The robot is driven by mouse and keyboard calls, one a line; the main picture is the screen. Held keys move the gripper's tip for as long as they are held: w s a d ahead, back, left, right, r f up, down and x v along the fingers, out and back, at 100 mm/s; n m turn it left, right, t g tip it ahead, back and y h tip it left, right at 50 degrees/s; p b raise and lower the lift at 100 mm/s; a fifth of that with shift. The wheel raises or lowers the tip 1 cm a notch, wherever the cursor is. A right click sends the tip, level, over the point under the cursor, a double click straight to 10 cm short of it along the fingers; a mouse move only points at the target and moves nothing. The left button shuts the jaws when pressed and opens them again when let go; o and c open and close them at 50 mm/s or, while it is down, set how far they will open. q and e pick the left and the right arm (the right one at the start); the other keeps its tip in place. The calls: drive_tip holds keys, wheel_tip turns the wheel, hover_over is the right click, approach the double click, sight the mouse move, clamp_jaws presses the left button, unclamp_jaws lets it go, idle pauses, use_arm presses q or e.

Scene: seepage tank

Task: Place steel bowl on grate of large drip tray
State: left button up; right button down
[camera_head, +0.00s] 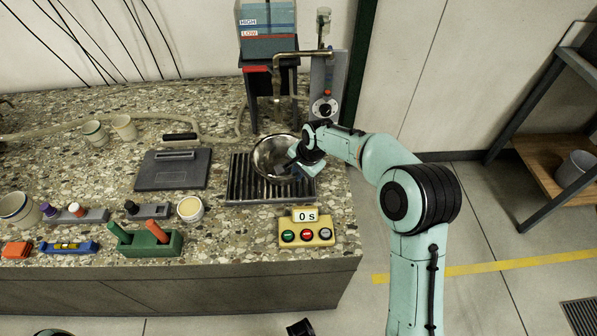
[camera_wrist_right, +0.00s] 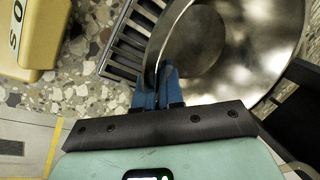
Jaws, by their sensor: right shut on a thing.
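The steel bowl (camera_head: 268,157) is a shiny round bowl over the grate of the large drip tray (camera_head: 243,190), at the right part of the counter. The tray's dark bars show at its left and front. My right gripper (camera_head: 296,167) is at the bowl's right side, shut on its rim. In the right wrist view the blue fingers (camera_wrist_right: 163,84) pinch the near wall of the bowl (camera_wrist_right: 225,50), with tray bars (camera_wrist_right: 128,45) beside it. I cannot tell whether the bowl's base touches the grate.
A tap (camera_head: 277,85) stands behind the bowl, below a tank (camera_head: 266,30) marked HIGH and LOW. A yellow timer box (camera_head: 306,230) with buttons is in front of the tray. A dark flat plate (camera_head: 173,170) lies to the left. A small cup (camera_head: 190,208) is near the tray's left side.

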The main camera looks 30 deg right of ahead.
drive_tip(key=shift+f, duration=0.15)
drive_tip(key=c, duration=1.3)
unclamp_jaws()
drive_tip(key=shift+o, duration=0.2)
drive_tip(key=shift+r, duration=0.5)
drive_tip(key=p+v, duration=0.2)
drive_tip(key=v, duration=0.9)
drive_tip(key=shift+r, duration=0.2)
drive_tip(key=shift+s, duration=0.15)
